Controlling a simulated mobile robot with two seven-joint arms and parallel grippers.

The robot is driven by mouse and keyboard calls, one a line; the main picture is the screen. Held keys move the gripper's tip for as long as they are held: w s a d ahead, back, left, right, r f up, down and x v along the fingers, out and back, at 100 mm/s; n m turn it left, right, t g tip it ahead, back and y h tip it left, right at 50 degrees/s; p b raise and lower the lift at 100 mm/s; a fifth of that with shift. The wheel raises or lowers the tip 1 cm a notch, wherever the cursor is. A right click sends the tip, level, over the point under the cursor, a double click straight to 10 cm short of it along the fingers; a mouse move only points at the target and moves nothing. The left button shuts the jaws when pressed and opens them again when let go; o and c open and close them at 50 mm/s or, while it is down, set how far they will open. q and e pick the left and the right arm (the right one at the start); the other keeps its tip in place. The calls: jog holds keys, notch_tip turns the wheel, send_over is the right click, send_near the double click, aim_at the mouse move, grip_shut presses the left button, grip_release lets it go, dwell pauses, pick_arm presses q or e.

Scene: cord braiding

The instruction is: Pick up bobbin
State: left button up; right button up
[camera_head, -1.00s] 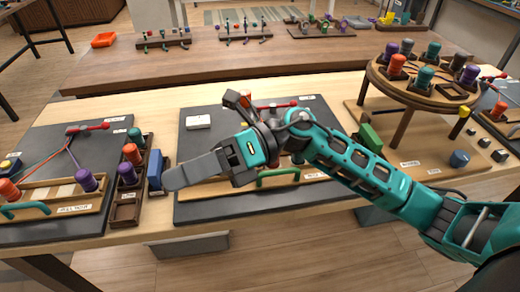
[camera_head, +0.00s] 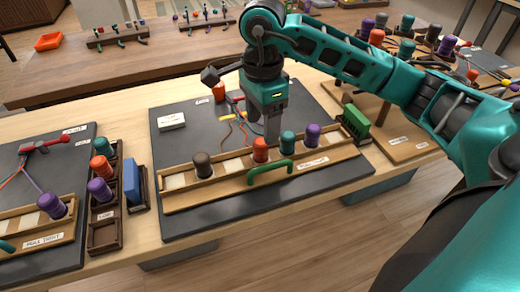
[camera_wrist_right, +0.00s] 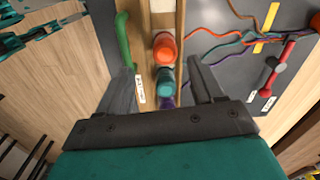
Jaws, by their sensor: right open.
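My right gripper (camera_head: 271,132) points down behind the bobbin row on the middle board, near the orange bobbin (camera_head: 260,150) and teal bobbin (camera_head: 288,142). A purple bobbin (camera_head: 313,134) and a dark grey-brown bobbin (camera_head: 202,164) stand in the same wooden rack (camera_head: 232,186). In the right wrist view my right gripper (camera_wrist_right: 161,70) is open. The orange bobbin (camera_wrist_right: 165,48) and teal bobbin (camera_wrist_right: 166,80) show between its fingers, with the purple one (camera_wrist_right: 167,102) partly hidden by the gripper body. No bobbin is visibly held. My left gripper is not in view.
A green handle (camera_head: 270,172) rises from the rack's front. Coloured cords run over the dark board (camera_head: 170,147). Left of it stand a bobbin tray (camera_head: 103,236), a blue block (camera_head: 131,186) and another cord board (camera_head: 90,258). A green block (camera_head: 356,121) stands to the right.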

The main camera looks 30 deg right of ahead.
aim_at(262, 141)
jog(key=shift+w+d+f, duration=0.1)
jog(key=shift+w+f, duration=0.1)
jog(key=shift+f, duration=1.6)
jog(key=shift+w+d+f, duration=0.1)
jog(key=shift+w+f, duration=0.05)
jog(key=shift+f, duration=1.6)
jog(key=shift+c, duration=0.4)
jog(key=c, duration=1.1)
